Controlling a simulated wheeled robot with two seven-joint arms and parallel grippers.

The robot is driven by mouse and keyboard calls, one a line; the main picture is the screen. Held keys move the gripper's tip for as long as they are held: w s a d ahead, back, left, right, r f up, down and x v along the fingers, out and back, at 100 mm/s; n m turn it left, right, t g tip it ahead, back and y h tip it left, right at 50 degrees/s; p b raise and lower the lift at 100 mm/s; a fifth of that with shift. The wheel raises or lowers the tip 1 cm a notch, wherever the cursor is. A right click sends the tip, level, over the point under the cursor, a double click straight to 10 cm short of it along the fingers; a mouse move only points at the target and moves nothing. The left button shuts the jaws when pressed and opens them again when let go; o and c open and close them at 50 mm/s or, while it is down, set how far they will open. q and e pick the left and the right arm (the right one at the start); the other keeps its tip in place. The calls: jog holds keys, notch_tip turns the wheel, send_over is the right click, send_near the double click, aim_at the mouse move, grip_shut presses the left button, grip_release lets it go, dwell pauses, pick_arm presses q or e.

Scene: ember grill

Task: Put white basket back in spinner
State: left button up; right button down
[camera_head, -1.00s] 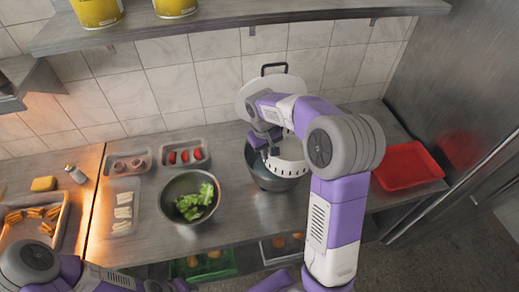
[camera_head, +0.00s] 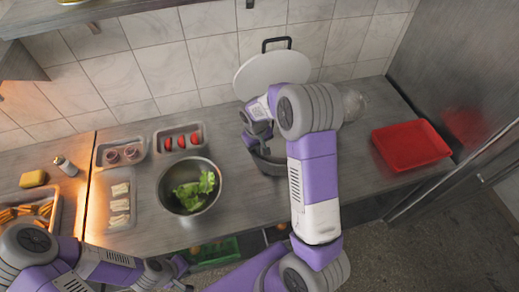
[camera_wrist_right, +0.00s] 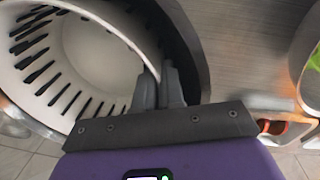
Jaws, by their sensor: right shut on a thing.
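The white slotted basket (camera_wrist_right: 80,40) fills the left of the right wrist view. The dark grey spinner bowl (camera_wrist_right: 190,45) curves around it, so the basket appears within the bowl's rim; how deep it sits I cannot tell. My right gripper (camera_wrist_right: 160,88) is shut on the basket's rim. In the head view the right gripper (camera_head: 258,138) is over the spinner bowl (camera_head: 266,168), and the arm hides the basket. The white spinner lid (camera_head: 268,72) with a black handle leans on the wall behind. My left gripper (camera_head: 180,275) is low at the bottom edge, its fingers unclear.
A steel bowl of lettuce (camera_head: 214,207) stands left of the spinner. Trays of tomatoes (camera_head: 204,143), onions (camera_head: 146,155) and pale pieces (camera_head: 108,220) lie further left. A red tray (camera_head: 448,153) is at the right. A clear round object (camera_head: 355,105) stands behind my right arm.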

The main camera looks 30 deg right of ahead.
jog(key=shift+w+f, duration=0.1)
jog(key=shift+f, duration=0.45)
jog(key=shift+f, duration=0.15)
jog(key=c, duration=1.5)
grip_release()
jog(key=r, duration=0.8)
jog(key=a+r, duration=0.1)
jog(key=r, duration=0.3)
jog(key=shift+r, duration=0.15)
